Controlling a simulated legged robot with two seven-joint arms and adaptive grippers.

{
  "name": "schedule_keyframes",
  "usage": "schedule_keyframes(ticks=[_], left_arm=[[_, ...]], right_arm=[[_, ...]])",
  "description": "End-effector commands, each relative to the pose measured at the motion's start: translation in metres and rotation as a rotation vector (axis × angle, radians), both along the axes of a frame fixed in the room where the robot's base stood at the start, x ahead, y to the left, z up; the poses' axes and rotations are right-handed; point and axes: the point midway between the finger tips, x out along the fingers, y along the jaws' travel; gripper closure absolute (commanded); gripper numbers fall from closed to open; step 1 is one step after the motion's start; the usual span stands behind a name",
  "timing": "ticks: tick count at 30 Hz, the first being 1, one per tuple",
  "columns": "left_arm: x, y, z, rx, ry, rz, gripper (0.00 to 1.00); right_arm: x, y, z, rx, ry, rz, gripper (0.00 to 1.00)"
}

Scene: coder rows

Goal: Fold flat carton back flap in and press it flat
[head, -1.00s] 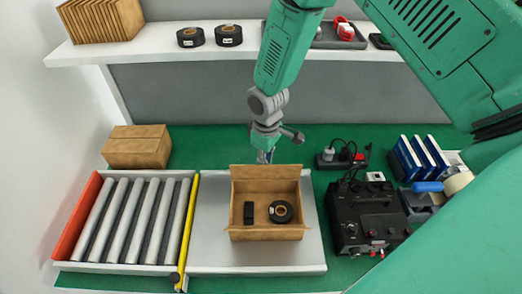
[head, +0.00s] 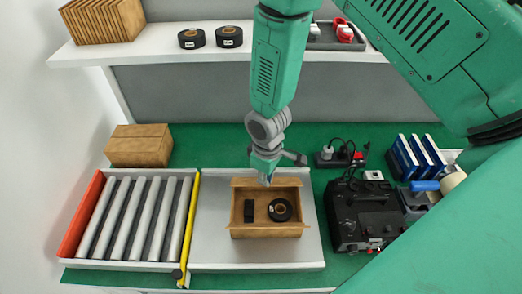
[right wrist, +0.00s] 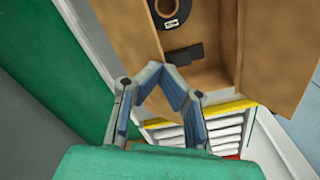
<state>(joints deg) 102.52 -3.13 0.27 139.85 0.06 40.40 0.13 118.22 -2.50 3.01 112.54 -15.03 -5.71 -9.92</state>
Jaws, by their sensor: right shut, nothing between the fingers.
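The open brown carton (head: 267,231) stands on the light grey plate, and it also shows in the right wrist view (right wrist: 215,75). Inside lie a black tape roll (head: 280,209) and a small black block (head: 249,211). The back flap (head: 290,183) shows as a narrow strip along the carton's far edge, partly covered by my right gripper. My right gripper (head: 265,181) is shut and empty, its tips pointing down at the middle of that flap; I cannot tell whether they touch it. In the right wrist view its fingertips (right wrist: 171,72) meet beside the carton. My left gripper is not in view.
A roller conveyor (head: 130,217) with a yellow bar (head: 188,225) lies left of the plate (head: 215,245). A closed brown box (head: 139,146) stands behind it. A black device (head: 363,213) and blue-covered items (head: 418,158) are at right. A shelf (head: 160,42) runs behind.

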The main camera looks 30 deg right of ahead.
Motion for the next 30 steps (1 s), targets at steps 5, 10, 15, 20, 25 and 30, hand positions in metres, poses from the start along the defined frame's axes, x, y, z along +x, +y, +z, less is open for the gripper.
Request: schedule_keyframes(ticks=[5,10,15,20,25,30], left_arm=[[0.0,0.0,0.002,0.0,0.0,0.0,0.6],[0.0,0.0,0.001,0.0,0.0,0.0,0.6],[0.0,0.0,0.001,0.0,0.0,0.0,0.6],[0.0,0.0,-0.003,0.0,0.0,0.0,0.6],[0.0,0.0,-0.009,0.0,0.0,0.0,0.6],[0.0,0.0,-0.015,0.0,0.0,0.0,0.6]], right_arm=[[-0.005,0.003,0.0,0.0,0.0,0.001,1.0],[-0.005,0.003,0.0,0.0,-0.001,0.0,1.0],[-0.005,0.003,-0.001,0.0,0.0,0.0,1.0],[-0.005,0.003,-0.007,0.0,0.0,0.0,1.0],[-0.005,0.003,-0.016,0.0,0.0,0.0,1.0],[-0.005,0.003,-0.024,0.0,0.0,0.0,1.0]])
